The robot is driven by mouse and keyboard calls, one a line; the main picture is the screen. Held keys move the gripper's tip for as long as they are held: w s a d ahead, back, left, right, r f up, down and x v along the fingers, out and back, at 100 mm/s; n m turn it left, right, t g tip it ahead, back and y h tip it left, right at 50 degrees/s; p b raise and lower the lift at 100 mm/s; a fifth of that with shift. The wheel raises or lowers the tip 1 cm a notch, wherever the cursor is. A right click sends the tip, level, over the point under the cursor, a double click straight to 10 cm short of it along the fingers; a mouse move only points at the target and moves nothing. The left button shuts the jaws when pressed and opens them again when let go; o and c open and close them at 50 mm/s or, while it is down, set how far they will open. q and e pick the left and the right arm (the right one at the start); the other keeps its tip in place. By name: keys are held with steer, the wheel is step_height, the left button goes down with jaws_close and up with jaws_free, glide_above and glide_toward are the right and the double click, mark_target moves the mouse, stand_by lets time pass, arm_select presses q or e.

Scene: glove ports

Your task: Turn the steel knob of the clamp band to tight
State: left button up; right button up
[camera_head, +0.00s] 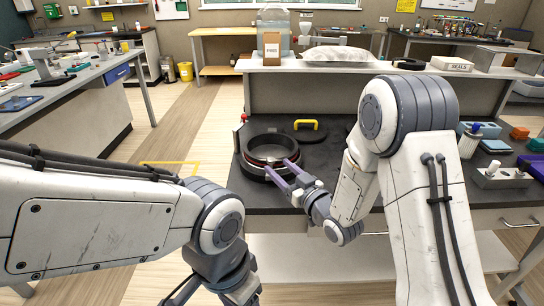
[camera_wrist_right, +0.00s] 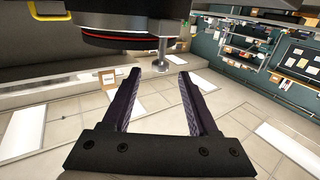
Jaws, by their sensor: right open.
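The dark round port ring (camera_head: 243,146) stands on the black bench top, with a reddish clamp band (camera_head: 256,163) around it. In the right wrist view the ring's underside and red-edged band (camera_wrist_right: 110,36) show at the top. The steel knob (camera_wrist_right: 161,64), a short post with a flat disc end, shows between my right fingertips, with gaps on both sides. My right gripper (camera_head: 278,165) is open, its purple fingers reaching the front of the ring; it also shows in the right wrist view (camera_wrist_right: 158,73). The knob cannot be made out in the head view. My left arm enters from the left; its fingers are out of view.
A yellow handle (camera_head: 306,124) on a dark round lid lies behind the ring. A small red-topped item (camera_head: 243,118) stands at the bench's left edge. A raised shelf (camera_head: 340,69) holds a box and a white bag. Boxes and a bottle (camera_head: 475,131) stand at right.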

mark_target(273, 162)
steer(key=x, duration=0.5)
steer(key=shift+p, duration=0.4)
jaws_close()
